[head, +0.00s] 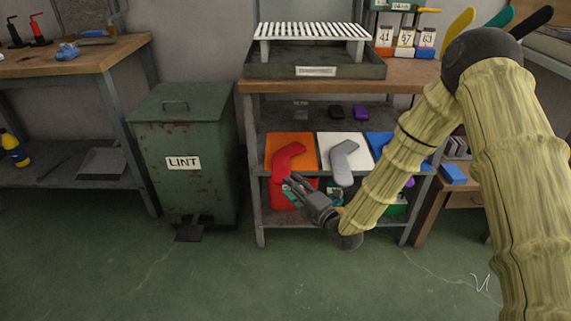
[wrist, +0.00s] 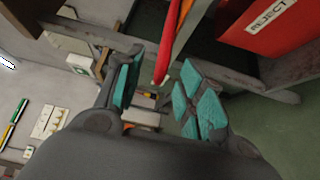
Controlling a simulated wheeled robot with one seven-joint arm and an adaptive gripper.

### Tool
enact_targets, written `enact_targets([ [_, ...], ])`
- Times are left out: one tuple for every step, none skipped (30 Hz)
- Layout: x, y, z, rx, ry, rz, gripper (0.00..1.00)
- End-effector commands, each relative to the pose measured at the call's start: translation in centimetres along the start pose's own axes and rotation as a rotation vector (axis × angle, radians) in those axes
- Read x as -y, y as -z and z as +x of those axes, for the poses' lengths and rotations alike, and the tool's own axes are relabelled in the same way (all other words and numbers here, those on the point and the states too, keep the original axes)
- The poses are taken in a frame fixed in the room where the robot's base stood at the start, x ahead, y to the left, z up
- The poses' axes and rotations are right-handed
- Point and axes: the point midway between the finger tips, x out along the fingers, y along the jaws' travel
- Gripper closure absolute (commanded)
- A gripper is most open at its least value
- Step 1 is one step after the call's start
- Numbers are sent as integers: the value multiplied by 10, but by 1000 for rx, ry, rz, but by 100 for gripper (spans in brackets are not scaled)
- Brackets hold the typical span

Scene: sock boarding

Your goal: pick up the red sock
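The red sock (head: 288,160) lies on an orange board (head: 305,143) on the shelf under the bench, its lower end hanging toward the front edge. My gripper (head: 288,190) is just below and in front of that end in the head view. In the wrist view my gripper (wrist: 160,78) is open, its teal pads apart. The red sock shows there as a narrow red strip (wrist: 171,42) whose end is between or just beyond the fingertips. I cannot tell whether a pad touches it. My gripper hides part of the shelf front.
A grey sock (head: 343,162) lies on a white board beside the red one, and a blue board (head: 382,145) is partly behind my arm. A red bin labelled REJECT (wrist: 285,38) is below the shelf. A green LINT bin (head: 185,150) stands left. Floor in front is clear.

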Motion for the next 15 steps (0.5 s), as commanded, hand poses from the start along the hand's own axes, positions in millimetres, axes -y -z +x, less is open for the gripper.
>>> enact_targets([
  [1, 0, 5, 1, -1, 0, 61],
  [1, 0, 8, 1, -2, 0, 61],
  [1, 0, 10, 1, -2, 1, 61],
  [0, 0, 12, 1, -1, 1, 61],
  [0, 0, 13, 0, 0, 1, 61],
  [1, 0, 14, 0, 0, 1, 61],
  [2, 0, 16, 0, 0, 2, 61],
  [2, 0, 18, 1, 0, 2, 61],
  [4, -1, 21, 1, -1, 2, 61],
  [4, -1, 24, 2, -1, 2, 61],
  [5, -1, 28, 1, -2, 2, 61],
  [6, -1, 33, 1, -2, 2, 61],
  [7, -1, 37, 1, -2, 2, 61],
  [8, -1, 40, 1, -1, 3, 61],
  [8, -1, 46, 1, -2, 3, 61],
])
